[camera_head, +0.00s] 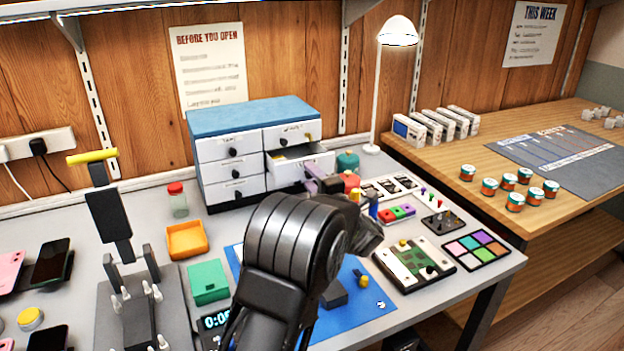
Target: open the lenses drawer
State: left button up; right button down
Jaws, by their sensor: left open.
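The drawer cabinet (228,147) has a blue top and white fronts with dark knobs, and stands against the wood wall. In its right column the middle drawer (292,170) is pulled partly out, with its inside showing. The other drawers in view are shut. The labels are too small to read, so I cannot tell by label which is the lenses drawer. My left gripper (322,180) is open, close in front of the pulled-out drawer; whether it touches the knob I cannot tell. My arm hides the cabinet's lower right. My right gripper is not in view.
A white lamp (376,95) stands right of the cabinet. An orange tray (187,240) and a green box (208,282) lie in front of it. A blue mat (375,303) lies partly under my arm. A circuit board (412,266) and a colour palette (476,250) lie at right.

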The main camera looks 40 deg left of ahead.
pick_arm(q)
grip_shut()
dwell(0.3)
dwell(1.1)
